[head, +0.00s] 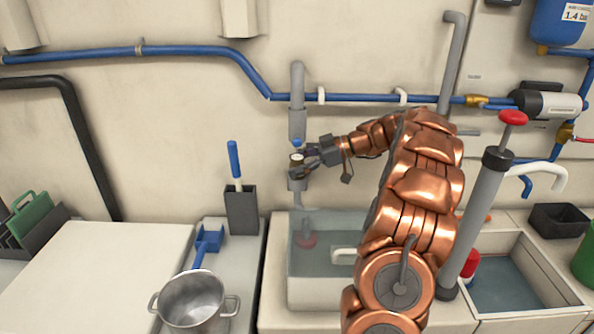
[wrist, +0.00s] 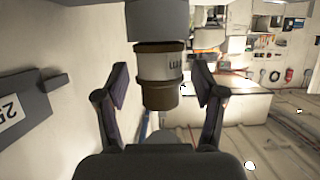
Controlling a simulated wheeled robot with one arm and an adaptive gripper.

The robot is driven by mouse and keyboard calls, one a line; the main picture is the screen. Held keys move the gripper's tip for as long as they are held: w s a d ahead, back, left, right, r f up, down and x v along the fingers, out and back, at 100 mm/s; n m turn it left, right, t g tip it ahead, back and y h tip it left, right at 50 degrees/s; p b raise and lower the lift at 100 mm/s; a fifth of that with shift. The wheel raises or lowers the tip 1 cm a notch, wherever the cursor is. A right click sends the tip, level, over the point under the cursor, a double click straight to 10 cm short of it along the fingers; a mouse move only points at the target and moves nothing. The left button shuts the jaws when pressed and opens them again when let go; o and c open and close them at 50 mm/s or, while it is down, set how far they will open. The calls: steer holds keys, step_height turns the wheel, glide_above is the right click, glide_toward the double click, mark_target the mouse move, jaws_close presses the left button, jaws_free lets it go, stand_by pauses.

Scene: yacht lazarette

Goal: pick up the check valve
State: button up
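The check valve (wrist: 158,68) is a short cylinder with a pale lettered band and brown ends. In the wrist view it stands between the two fingers of my gripper (wrist: 160,84), with a narrow gap showing on each side. A grey pipe end (wrist: 157,18) is directly beyond it at the top of the view. In the head view the valve (head: 296,158) is small and pale, in the line of the vertical grey pipe by the wall, and my gripper (head: 310,156) reaches it from the right. The fingers partly hide it, and I cannot tell whether it is joined to the pipe.
The grey pipe (head: 297,95) crosses a blue pipe (head: 350,97) along the wall. Below is a water-filled tank (head: 290,292). A metal pot (head: 191,298) and a dark holder (head: 241,212) are left. A hand pump (head: 478,215) stands right of my arm.

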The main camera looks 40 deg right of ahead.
mark_target(297, 157)
jaws_close()
stand_by(0.3)
steer(key=shift+r, duration=0.15)
steer(key=shift+r+b, duration=0.45)
steer(key=shift+r, duration=1.1)
steer(key=shift+s+a+r, duration=0.1)
steer(key=s+a+b, duration=0.3)
steer(key=s+a, duration=0.7)
steer(key=s, duration=0.4)
steer(key=shift+a+b, duration=0.35)
steer(key=shift+b, duration=0.05)
steer(key=shift+s, duration=0.1)
steer(key=shift+b, duration=0.7)
